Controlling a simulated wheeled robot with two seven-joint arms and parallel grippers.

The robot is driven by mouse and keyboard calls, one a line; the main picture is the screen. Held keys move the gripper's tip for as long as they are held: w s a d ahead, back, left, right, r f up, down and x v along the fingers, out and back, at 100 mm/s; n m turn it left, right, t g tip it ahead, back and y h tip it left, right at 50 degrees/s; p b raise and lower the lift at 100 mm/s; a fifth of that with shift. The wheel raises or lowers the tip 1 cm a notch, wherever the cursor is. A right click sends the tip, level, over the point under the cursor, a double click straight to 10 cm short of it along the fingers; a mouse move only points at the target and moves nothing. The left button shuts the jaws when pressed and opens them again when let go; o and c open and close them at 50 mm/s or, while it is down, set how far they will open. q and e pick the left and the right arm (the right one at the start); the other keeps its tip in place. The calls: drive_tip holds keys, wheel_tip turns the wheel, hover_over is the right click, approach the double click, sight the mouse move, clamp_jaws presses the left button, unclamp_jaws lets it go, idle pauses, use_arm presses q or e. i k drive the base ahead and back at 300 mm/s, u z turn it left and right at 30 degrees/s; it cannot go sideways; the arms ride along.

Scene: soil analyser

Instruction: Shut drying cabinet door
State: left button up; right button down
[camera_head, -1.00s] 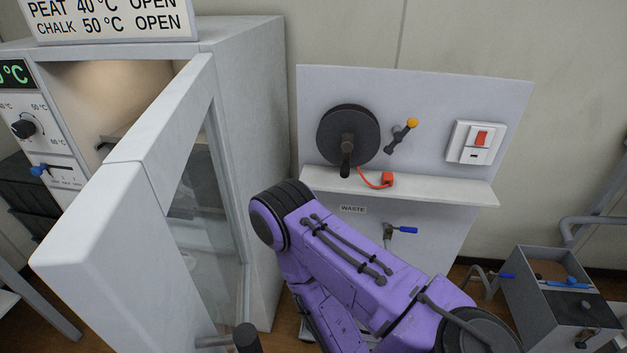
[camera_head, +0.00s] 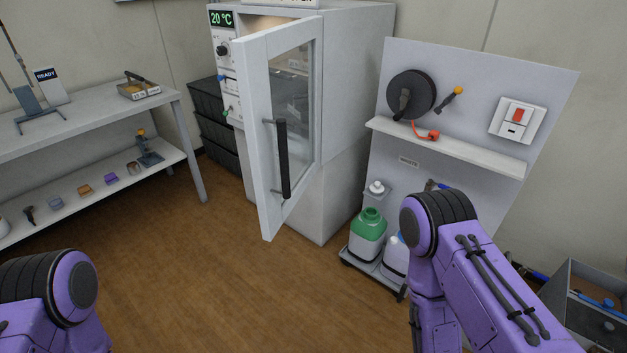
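The drying cabinet (camera_head: 352,75) stands at the back centre, a tall pale grey box with a green 20 °C display (camera_head: 221,18). Its door (camera_head: 255,130) stands wide open, swung out toward me, with a glass pane and a long black vertical handle (camera_head: 283,158) on its outer face. Part of the lit interior shows behind the door's top edge. My purple left arm shows at the bottom left and my purple right arm at the lower right. Neither gripper is in the picture, and neither arm visibly touches the door.
A trolley with a green-topped bottle (camera_head: 368,232) and other containers stands right of the cabinet, below a wall panel (camera_head: 450,65) with a reel and switch. A bench (camera_head: 90,120) with small items stands at left. The wooden floor (camera_head: 190,260) before the door is clear.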

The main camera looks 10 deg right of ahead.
sight(252, 52)
drive_tip(key=z, duration=0.5)
drive_tip(key=i, duration=1)
